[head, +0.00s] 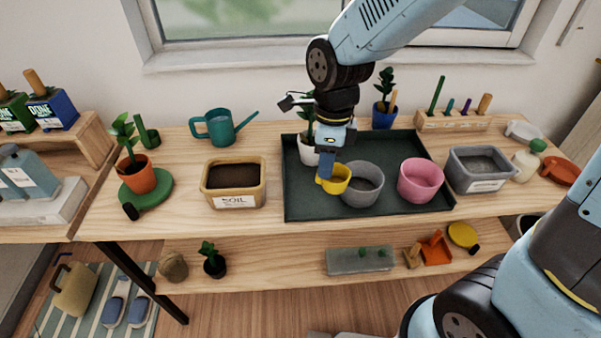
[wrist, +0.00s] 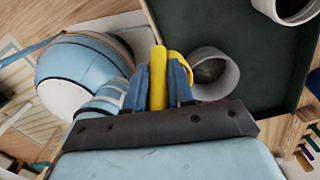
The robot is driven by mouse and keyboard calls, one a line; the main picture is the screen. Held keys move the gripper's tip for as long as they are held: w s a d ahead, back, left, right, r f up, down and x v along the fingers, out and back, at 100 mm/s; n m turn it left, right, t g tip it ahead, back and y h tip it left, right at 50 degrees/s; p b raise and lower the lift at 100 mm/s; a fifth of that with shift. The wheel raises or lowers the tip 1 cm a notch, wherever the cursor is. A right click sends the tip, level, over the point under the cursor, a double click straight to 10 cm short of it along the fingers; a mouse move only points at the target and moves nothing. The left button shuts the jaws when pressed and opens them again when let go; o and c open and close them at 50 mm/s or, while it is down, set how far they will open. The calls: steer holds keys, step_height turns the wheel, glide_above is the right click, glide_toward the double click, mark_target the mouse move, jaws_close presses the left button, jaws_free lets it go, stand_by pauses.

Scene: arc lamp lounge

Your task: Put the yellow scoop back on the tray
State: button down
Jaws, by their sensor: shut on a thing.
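The yellow scoop (head: 336,182) is in my gripper (head: 326,166), over the front middle part of the dark green tray (head: 302,207). In the wrist view, my gripper (wrist: 158,88) has its two blue fingers shut on the scoop's yellow handle (wrist: 158,72). The scoop's cup is partly hidden behind a finger there. The tray also shows in the wrist view (wrist: 205,28). In the head view the scoop appears right beside the grey pot and overlaps its left edge. I cannot tell whether the scoop touches the tray's floor or the pot.
On the tray stand a grey pot (head: 362,186), a pink pot (head: 421,181) and a white pot (head: 307,152) with a plant. A soil box (head: 234,184) is to the left, a grey bin (head: 481,170) to the right. A teal watering can (head: 221,127) stands behind.

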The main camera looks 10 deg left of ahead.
steer(key=shift+w+a+f, duration=1.05)
steer(key=shift+w+f, duration=0.05)
steer(key=shift+f, duration=0.7)
steer(key=shift+w+a+f, duration=1)
steer(key=shift+w+f, duration=0.1)
steer(key=shift+f, duration=0.7)
steer(key=shift+w+a+f, duration=1.05)
steer(key=shift+w+f, duration=0.05)
steer(key=shift+f, duration=0.7)
steer(key=shift+f, duration=0.1)
steer(key=c, duration=1)
jaws_free()
